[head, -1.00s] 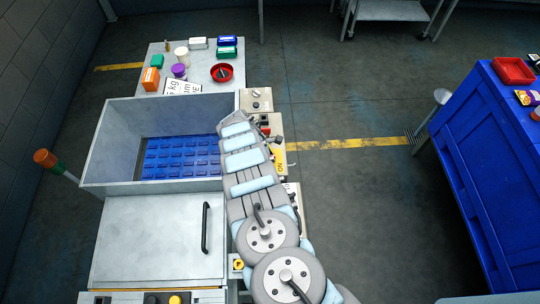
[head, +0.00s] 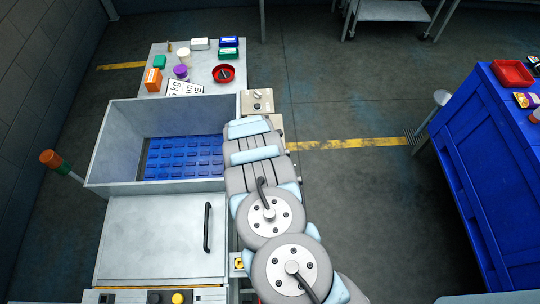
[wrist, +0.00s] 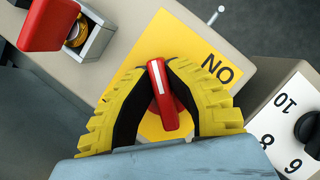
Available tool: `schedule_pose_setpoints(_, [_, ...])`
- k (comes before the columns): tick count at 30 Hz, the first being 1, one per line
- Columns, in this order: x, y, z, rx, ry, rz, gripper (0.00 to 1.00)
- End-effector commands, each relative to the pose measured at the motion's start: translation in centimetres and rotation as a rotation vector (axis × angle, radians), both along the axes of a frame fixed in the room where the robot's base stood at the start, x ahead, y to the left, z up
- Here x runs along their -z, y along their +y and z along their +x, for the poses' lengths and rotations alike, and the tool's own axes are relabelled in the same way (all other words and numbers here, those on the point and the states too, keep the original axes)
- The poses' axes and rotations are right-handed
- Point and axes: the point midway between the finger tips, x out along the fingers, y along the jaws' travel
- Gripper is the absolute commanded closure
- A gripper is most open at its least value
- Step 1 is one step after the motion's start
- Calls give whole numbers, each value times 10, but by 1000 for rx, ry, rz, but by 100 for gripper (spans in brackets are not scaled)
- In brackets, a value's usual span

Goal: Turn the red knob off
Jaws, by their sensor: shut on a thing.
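The red knob (wrist: 168,112) sits on a yellow plate (wrist: 205,60) in the middle of the wrist view. It has a white line on its face and looks slightly tilted from upright. The letters "ON" on the plate appear upside down at the right; other lettering at the left is mostly hidden. My gripper (wrist: 158,78) has its two yellow, black-padded fingers on either side of the knob, shut on it. In the head view my arm hides the knob and gripper.
A red switch part (wrist: 48,22) stands on a metal box at the upper left. A black dial (wrist: 310,132) on a numbered white plate lies at the right. A small metal toggle (wrist: 215,15) stands above. The open metal bin (head: 105,150) is left of my arm.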

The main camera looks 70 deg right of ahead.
Motion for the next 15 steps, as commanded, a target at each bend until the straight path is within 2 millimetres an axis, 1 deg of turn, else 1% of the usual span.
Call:
schedule_pose_setpoints(6, [1, 1, 1, -205, 0, 3, 100])
schedule_pose_setpoints(15, [0, -1, 6, -463, 0, -1, 100])
